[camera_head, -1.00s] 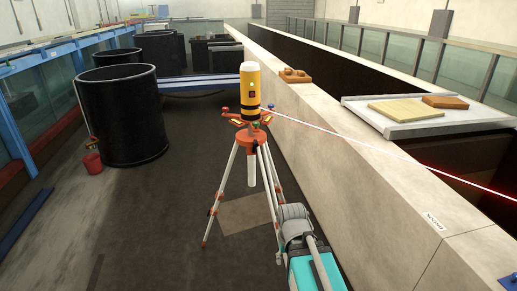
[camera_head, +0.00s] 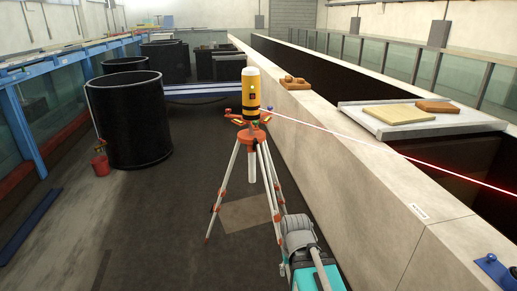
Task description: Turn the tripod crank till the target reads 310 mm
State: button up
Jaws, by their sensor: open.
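The tripod (camera_head: 247,137) stands on the dark floor in the middle of the view, with an orange head and pale legs. Small red and blue knobs show around the head; I cannot tell which part is the crank. A red beam (camera_head: 385,152) runs from the instrument to the right, over the wall. I see no target scale or reading. My gripper is not in view. The tripod's lower right leg is partly hidden.
A long pale wall (camera_head: 345,165) runs along the right of the tripod. Black tanks (camera_head: 130,120) and a red bucket (camera_head: 101,165) stand left.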

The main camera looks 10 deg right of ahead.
aim_at(256, 141)
jog(key=k, duration=0.2)
jog(key=z, duration=0.25)
jog(key=i, duration=1.3)
jog(key=u, duration=0.4)
